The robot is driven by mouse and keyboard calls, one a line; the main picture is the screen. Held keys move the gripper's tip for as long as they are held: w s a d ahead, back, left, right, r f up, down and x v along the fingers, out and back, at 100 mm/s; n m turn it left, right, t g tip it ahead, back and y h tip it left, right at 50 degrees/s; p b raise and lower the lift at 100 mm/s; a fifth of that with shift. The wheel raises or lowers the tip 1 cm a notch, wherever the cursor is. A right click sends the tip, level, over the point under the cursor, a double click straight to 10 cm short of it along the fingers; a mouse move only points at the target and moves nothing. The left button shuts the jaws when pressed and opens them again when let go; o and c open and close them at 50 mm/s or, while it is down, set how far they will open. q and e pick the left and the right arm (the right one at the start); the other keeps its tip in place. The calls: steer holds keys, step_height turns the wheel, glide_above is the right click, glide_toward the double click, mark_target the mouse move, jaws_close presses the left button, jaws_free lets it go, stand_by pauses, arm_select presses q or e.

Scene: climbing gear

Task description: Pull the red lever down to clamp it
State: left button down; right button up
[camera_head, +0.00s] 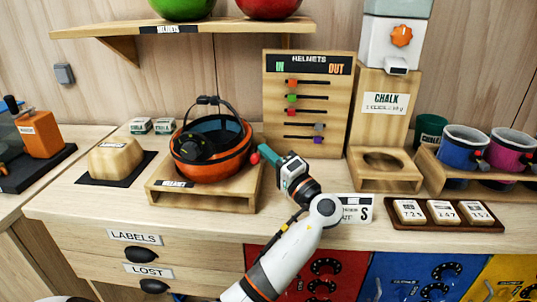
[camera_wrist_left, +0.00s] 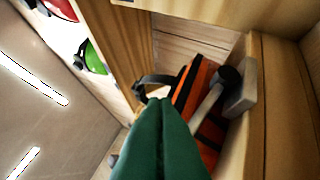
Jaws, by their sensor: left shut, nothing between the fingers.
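A small round red knob (camera_head: 255,158), which looks like the end of the red lever, shows at the right side of the orange helmet (camera_head: 205,160). The rest of the lever is hidden, and I cannot tell its angle. The helmet sits upside down on a wooden stand (camera_head: 235,202) and also shows in the left wrist view (camera_wrist_left: 188,88). My left gripper (camera_head: 264,149) has dark green fingers, pressed together and empty, close beside the knob; I cannot tell whether they touch. The fingers (camera_wrist_left: 160,115) point at the helmet in the left wrist view. My right gripper is out of view.
A wooden helmets board (camera_head: 270,110) with sliders stands behind my left gripper. A chalk dispenser (camera_head: 385,130) stands to its right, with mugs (camera_head: 462,148) further right. A shelf (camera_head: 225,27) with two helmets hangs above. A tan block (camera_head: 115,157) sits at left.

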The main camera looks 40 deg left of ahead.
arm_select(q)
step_height(320, 180, up, 10)
stand_by(0.4)
steer(key=shift+f, duration=0.15)
stand_by(0.3)
